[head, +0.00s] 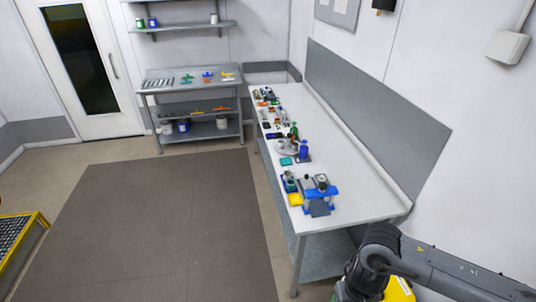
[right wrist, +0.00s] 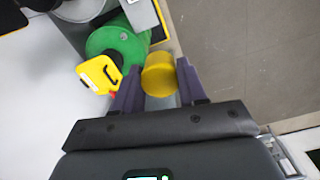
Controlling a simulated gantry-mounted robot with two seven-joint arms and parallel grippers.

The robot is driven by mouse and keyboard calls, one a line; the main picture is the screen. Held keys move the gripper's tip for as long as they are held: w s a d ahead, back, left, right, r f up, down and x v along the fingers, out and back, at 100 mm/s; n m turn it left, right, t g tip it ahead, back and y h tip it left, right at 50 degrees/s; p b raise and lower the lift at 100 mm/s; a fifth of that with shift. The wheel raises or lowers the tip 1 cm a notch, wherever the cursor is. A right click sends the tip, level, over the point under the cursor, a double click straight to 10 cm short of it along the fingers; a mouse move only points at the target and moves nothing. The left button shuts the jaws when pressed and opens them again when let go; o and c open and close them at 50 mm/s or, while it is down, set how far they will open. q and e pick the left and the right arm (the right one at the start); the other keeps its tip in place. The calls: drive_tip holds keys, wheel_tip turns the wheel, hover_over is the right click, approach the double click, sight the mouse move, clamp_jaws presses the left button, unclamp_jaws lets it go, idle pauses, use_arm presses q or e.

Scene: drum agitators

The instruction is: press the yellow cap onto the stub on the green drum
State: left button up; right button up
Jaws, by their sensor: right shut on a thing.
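My right gripper (right wrist: 158,70) is shut on the yellow cap (right wrist: 158,80), which sits between its two fingers in the right wrist view. The green drum (right wrist: 122,40) is beyond and to the left of the cap, partly covered by other things. I cannot make out the stub, or whether the cap touches anything. In the head view my right arm comes in at the bottom right. Its gripper is not clearly visible there. A bit of green (head: 343,291) shows beside the arm at the bottom edge. My left gripper is not in view.
A yellow jug-like object (right wrist: 100,75) is close to the left finger, over the drum's edge. A long white workbench (head: 345,165) with several small items runs along the right wall. A grey shelf table (head: 190,95) stands at the back. The dark floor mat (head: 150,230) is clear.

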drive_tip(key=shift+s+r, duration=0.1)
drive_tip(key=shift+r, duration=0.35)
idle(0.3)
